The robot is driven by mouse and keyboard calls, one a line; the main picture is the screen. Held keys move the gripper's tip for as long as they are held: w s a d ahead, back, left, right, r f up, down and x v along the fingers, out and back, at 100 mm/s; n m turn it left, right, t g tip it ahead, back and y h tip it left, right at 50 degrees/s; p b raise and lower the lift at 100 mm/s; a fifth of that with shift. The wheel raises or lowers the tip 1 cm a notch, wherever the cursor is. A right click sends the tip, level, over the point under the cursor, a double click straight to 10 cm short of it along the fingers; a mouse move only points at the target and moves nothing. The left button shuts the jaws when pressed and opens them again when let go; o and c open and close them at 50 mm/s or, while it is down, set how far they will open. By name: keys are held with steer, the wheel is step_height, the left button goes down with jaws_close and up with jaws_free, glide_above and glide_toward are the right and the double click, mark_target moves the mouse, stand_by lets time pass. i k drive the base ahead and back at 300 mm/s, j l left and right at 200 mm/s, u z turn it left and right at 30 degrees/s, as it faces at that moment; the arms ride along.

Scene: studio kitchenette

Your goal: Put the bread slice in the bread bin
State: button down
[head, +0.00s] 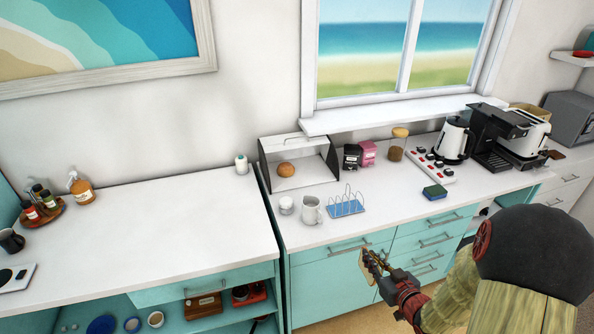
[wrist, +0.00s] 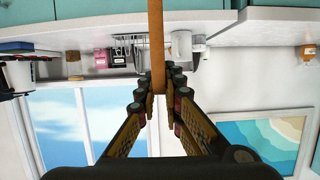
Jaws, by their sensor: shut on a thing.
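My gripper (head: 379,268) is shut on the bread slice (head: 367,266) and holds it up in front of the turquoise drawers, near the counter's front edge. The wrist view, which is upside down, shows the slice (wrist: 157,42) edge-on as a brown strip between the fingertips (wrist: 158,84). The bread bin (head: 265,163) stands at the back left of the right-hand counter, against the wall. Its front is open, and a round bun (head: 285,170) sits inside. The slice is well apart from the bin.
A blue toast rack (head: 346,207), a white mug (head: 311,210) and a small white pot (head: 286,205) stand in front of the bin. Pink (head: 368,152) and black packets (head: 352,156) stand right of it. A sponge (head: 434,192) lies further right. The left counter (head: 170,225) is mostly clear.

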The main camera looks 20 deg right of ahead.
mark_target(304, 173)
steer(key=i+j, duration=0.1)
steer(key=i, duration=1.35)
